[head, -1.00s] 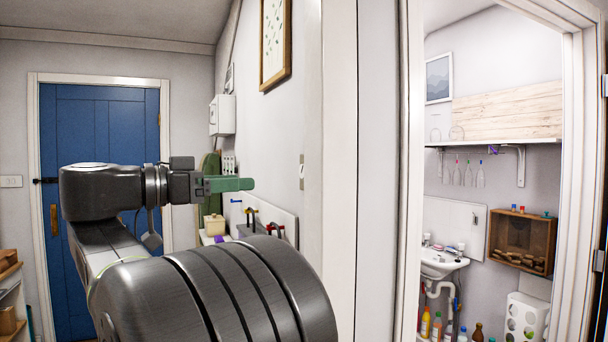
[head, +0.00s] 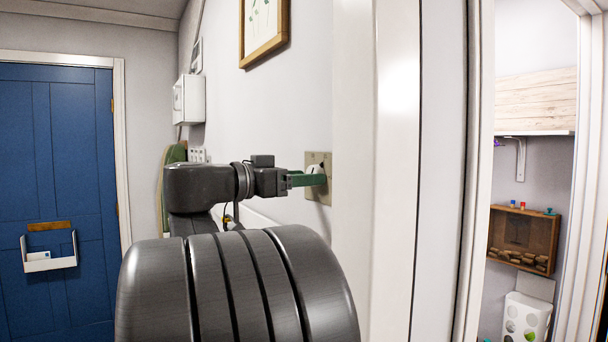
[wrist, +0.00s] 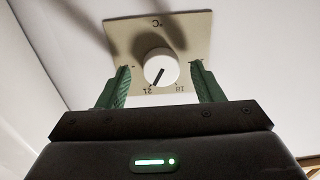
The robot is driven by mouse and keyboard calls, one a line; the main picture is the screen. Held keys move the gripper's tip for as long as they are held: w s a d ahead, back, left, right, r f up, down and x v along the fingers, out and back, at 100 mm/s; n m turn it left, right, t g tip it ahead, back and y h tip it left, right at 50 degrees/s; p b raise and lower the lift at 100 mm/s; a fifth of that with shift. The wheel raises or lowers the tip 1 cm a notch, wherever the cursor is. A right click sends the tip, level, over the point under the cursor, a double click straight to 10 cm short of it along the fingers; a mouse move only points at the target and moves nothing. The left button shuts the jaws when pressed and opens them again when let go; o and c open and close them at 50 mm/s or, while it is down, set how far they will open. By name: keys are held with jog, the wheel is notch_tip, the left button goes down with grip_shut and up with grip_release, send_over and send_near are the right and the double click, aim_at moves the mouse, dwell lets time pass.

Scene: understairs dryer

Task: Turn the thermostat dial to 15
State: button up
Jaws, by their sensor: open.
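The thermostat is a beige square plate (wrist: 185,28) with a round white dial (wrist: 161,64) in its middle. In the wrist view it appears upside down, with "°C" at the top and the marks 21 and 18 near the bottom. The dial's black pointer line slants to the lower left, toward 21. My gripper (wrist: 160,70) is open, with one green finger on each side of the dial; small gaps show, and I cannot tell any contact. In the head view my gripper (head: 312,179) is at the wall plate (head: 319,160), hiding part of the dial.
A white door frame (head: 388,180) stands just right of the plate. A framed picture (head: 264,30) hangs above, and a white box (head: 188,99) is further left on the wall. A blue door (head: 60,160) is at the far left.

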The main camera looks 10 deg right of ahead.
jog(key=shift+w+d, duration=0.2)
jog(key=shift+d, duration=0.2)
jog(key=c, duration=1)
jog(key=shift+o, duration=0.2)
